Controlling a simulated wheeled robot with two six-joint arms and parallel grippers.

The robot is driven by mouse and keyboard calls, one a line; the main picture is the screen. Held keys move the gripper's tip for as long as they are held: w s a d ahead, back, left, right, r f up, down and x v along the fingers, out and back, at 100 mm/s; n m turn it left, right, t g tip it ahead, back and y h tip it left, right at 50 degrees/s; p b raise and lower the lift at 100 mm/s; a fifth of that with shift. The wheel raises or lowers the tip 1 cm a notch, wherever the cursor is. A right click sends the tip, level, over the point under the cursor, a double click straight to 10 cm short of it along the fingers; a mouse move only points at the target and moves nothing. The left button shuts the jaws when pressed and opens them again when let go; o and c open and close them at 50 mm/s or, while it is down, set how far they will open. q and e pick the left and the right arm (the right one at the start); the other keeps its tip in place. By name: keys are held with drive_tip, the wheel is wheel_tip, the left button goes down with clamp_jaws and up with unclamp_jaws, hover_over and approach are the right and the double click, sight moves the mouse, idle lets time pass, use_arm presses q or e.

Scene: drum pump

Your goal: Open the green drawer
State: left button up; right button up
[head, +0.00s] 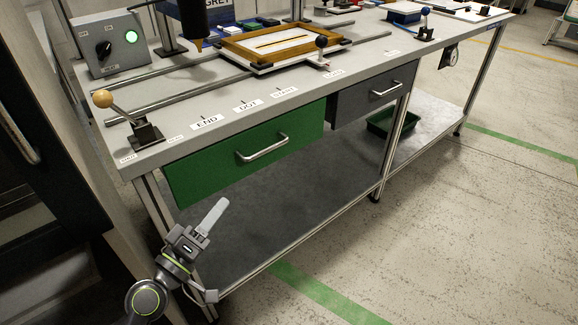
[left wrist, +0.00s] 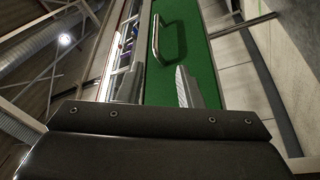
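The green drawer (head: 245,150) is under the near left part of the workbench top, and its front looks flush and closed. It has a silver bar handle (head: 263,148). In the left wrist view the green front (left wrist: 185,50) fills the upper middle, with the handle (left wrist: 156,38) upright on it. My left gripper (head: 215,212) is below and left of the handle, in front of the bench, apart from it. My right gripper is not in view.
A dark grey drawer (head: 372,94) with its own handle sits to the right. On the bench (head: 225,130) are a knob lever (head: 125,115), a control box (head: 113,45) and a wooden frame (head: 285,42). A green bin (head: 392,122) stands on the lower shelf. The floor at right is clear.

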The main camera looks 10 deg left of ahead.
sight(264, 152)
use_arm(q)
drive_tip(key=p+x, duration=0.1)
drive_tip(key=x, duration=0.4)
drive_tip(key=p+x, duration=0.2)
drive_tip(key=x, duration=0.4)
drive_tip(key=r+p+x, duration=0.1)
drive_tip(key=p+x, duration=0.1)
drive_tip(key=x, duration=0.3)
drive_tip(key=shift+w+d, duration=0.1)
drive_tip(key=shift+d, duration=0.1)
drive_tip(key=shift+w+d, duration=0.15)
drive_tip(key=shift+w, duration=0.25)
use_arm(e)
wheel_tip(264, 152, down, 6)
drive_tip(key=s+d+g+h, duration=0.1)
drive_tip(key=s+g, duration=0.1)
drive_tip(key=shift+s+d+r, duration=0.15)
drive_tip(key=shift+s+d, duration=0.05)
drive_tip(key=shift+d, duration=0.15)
use_arm(q)
clamp_jaws()
